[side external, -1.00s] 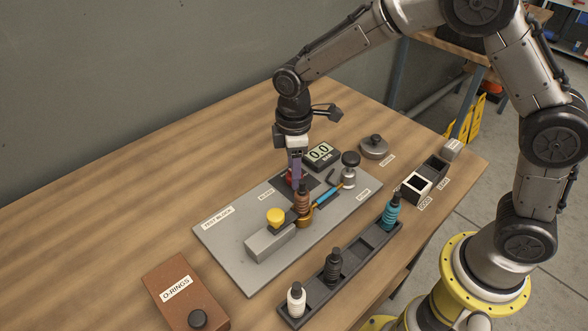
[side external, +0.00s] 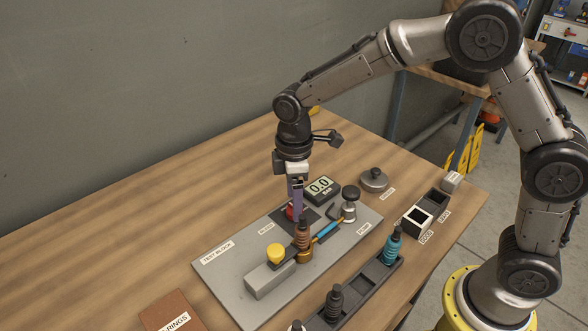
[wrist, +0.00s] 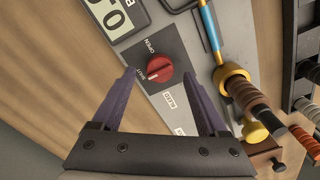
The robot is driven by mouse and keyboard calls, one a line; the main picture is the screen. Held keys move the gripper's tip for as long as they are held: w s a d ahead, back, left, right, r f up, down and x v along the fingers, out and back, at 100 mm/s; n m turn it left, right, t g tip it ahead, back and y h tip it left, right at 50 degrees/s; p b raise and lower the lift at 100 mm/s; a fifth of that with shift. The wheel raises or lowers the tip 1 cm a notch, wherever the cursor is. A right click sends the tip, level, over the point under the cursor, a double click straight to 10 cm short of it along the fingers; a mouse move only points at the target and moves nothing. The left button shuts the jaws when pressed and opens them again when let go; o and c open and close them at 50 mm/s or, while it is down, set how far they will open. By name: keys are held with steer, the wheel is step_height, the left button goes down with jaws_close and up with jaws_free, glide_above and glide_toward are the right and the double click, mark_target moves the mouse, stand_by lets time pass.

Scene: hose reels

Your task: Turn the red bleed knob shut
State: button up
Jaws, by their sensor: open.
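The red bleed knob (wrist: 159,71) sits on a dark square plate marked OPEN and SHUT; in the wrist view its pale mark lies on the side towards SHUT. In the side view the knob (side external: 290,211) is partly hidden behind my fingers. My gripper (side external: 297,214) points down at the knob, with purple fingers. In the wrist view my gripper (wrist: 158,76) is open, one finger on each side of the knob in the picture. I cannot tell whether either finger touches it.
A gauge (side external: 320,188) reading 0.0 stands close behind the knob. A copper-coloured fitting (side external: 303,236), a blue-handled tool (side external: 327,231) and a yellow knob (side external: 276,254) are close in front. A dark rack (side external: 365,285) holds bottle-like fittings. The table's left is clear.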

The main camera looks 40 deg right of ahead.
step_height(320, 180, up, 12)
stand_by(0.4)
steer(key=shift+f, duration=0.1)
steer(key=s+d+r+m+t, duration=0.4)
steer(key=s+d+r, duration=0.55)
steer(key=s, duration=0.25)
steer(key=s+d+f+m+t, duration=0.1)
steer(key=s+d+f+m, duration=0.2)
steer(key=s+f+m, duration=0.4)
steer(key=s, duration=0.5)
steer(key=shift+f+t, duration=0.15)
steer(key=shift+t, duration=0.15)
